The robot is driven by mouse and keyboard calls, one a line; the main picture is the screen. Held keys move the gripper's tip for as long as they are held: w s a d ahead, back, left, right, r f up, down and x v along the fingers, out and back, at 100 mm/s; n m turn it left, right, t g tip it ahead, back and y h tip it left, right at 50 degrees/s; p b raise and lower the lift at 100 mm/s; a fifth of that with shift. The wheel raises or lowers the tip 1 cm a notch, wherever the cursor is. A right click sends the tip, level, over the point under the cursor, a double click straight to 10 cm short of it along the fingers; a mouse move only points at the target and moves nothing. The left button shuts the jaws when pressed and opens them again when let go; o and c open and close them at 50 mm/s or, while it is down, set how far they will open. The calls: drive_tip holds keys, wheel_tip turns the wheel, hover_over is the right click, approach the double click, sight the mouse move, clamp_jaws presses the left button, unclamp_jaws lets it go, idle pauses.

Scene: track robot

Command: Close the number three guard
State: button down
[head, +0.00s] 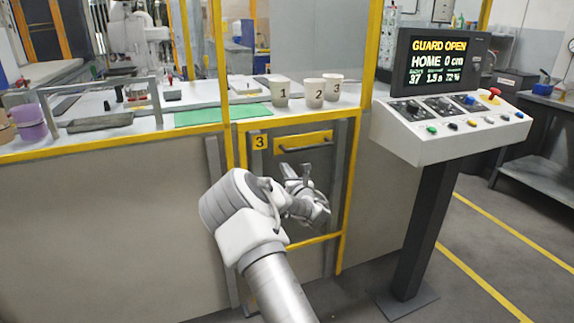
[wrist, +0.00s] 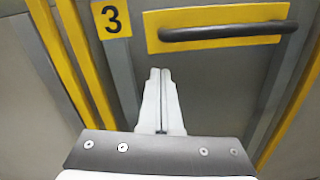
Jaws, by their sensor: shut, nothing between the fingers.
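The number three guard (head: 290,235) is a grey panel between upright rails, low in the yellow frame, with an opening above it. Its yellow plate (head: 290,139) carries a dark bar handle (head: 307,147); the handle also shows in the wrist view (wrist: 222,32), upper right. A yellow number 3 label (head: 260,142) is at the handle's left. My gripper (head: 305,182) is in front of the panel, below the handle. In the wrist view its pale fingers (wrist: 160,75) are together and empty, apart from the handle in the picture. My arm hides part of the panel.
Numbered cups (head: 313,93) stand on the worktop behind the opening, by a green mat (head: 220,115).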

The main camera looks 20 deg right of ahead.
drive_tip(key=shift+w+d+r, duration=0.1)
drive_tip(key=shift+r, duration=0.5)
drive_tip(key=shift+w+d+r, duration=0.1)
drive_tip(key=shift+r, duration=0.5)
wheel_tip(320, 180, up, 58)
drive_tip(key=p, duration=2.3)
drive_tip(key=shift+p, duration=0.3)
